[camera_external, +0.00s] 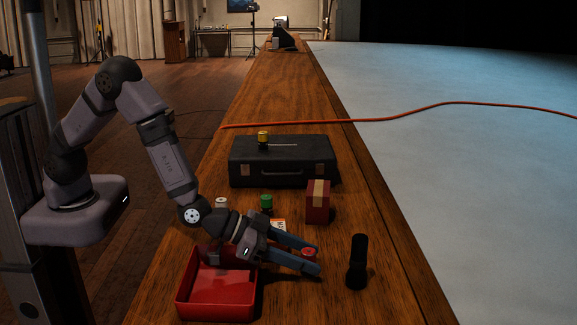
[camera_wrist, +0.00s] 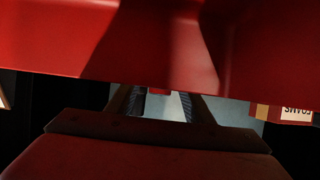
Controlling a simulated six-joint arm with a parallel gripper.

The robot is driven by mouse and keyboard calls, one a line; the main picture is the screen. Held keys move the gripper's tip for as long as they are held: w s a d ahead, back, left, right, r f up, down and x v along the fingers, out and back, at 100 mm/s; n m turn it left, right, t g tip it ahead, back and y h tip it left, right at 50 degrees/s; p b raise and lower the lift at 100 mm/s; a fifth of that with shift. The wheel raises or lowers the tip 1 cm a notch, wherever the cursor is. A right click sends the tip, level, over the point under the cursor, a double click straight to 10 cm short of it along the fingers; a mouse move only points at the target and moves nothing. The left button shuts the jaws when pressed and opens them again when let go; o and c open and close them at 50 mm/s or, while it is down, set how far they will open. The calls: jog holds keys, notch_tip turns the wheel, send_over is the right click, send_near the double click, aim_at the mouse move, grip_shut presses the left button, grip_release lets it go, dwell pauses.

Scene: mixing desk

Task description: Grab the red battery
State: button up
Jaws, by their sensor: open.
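The red battery (camera_external: 308,252) shows in the external view as a small red round top between the two fingers of my gripper (camera_external: 316,260). The fingers are spread apart, and I cannot tell whether either touches it. Its lower part is hidden by the near finger. In the wrist view the finger ends (camera_wrist: 161,103) show below a broad red surface, with a small red patch between them; I cannot tell if that patch is the battery.
A red tray (camera_external: 215,312) sits under my wrist. A black upright object (camera_external: 357,262) stands right of the fingers. Behind are a red box (camera_external: 317,203), a green-topped item (camera_external: 266,203), a white-topped item (camera_external: 221,203) and a black case (camera_external: 285,172) bearing a yellow-topped item (camera_external: 263,138).

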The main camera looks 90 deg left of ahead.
aim_at(324, 273)
jog(key=shift+p+x, duration=0.5)
jog(key=shift+x, duration=1.9)
jog(key=shift+a+r, duration=0.1)
grip_shut()
jog(key=shift+r, duration=0.15)
notch_tip(324, 273, up, 18)
jog(key=p, duration=0.1)
jog(key=shift+p, duration=0.4)
